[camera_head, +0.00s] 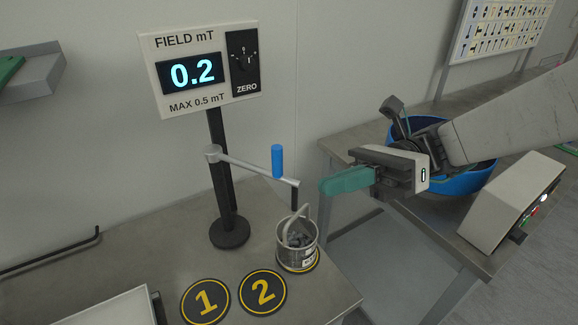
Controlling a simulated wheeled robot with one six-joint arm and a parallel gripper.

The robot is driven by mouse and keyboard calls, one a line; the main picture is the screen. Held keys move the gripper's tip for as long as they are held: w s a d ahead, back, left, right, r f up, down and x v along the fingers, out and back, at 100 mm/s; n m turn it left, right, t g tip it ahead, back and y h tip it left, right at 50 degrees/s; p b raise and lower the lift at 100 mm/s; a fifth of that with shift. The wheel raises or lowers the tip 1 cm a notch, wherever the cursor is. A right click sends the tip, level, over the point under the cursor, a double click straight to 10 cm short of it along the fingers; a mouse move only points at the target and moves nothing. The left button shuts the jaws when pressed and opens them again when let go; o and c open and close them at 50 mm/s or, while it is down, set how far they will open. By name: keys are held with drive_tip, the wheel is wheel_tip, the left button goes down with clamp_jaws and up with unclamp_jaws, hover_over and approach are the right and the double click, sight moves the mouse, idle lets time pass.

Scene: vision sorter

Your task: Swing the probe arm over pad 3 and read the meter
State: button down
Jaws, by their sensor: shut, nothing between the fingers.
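The meter (196,73) is a pale panel on a black stand, and its display reads 0.2 under "FIELD mT". The probe arm (245,166) is a grey bar reaching right from the stand. It has an upright blue handle (277,161) and a dark probe tip (295,197) hanging at its end, above a metal pail (297,243). The pail holds grey pieces and stands on a dark disc with a yellow rim (316,264), right of pad 2 (263,291); any number on it is hidden. My gripper (324,187), with teal fingers, is shut and empty, right of the handle and apart from it.
Pad 1 (205,301) lies left of pad 2. The panel carries a ZERO knob (242,60) and the words "MAX 0.5 mT". A blue tub (463,182) and a beige box (512,202) are on the right table. A pale tray (112,309) is at the front left.

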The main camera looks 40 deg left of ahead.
drive_tip(key=w+a+f+m+t+y, duration=0.1)
drive_tip(key=w+f+m+t+y, duration=0.15)
drive_tip(key=m, duration=0.65)
drive_tip(key=w+a+f+m+t+y, duration=0.1)
drive_tip(key=w+m+t+y, duration=0.25)
drive_tip(key=m, duration=0.55)
drive_tip(key=s+a+g, duration=0.1)
drive_tip(key=s+a, duration=0.6)
drive_tip(key=a, duration=0.1)
drive_tip(key=shift+w+a+f+m, duration=0.15)
drive_tip(key=shift+w+a, duration=0.1)
drive_tip(key=shift+w, duration=0.7)
drive_tip(key=shift+w+a+r+m, duration=0.15)
drive_tip(key=shift+w+a, duration=0.1)
drive_tip(key=shift+w, duration=0.65)
drive_tip(key=shift+f, duration=0.1)
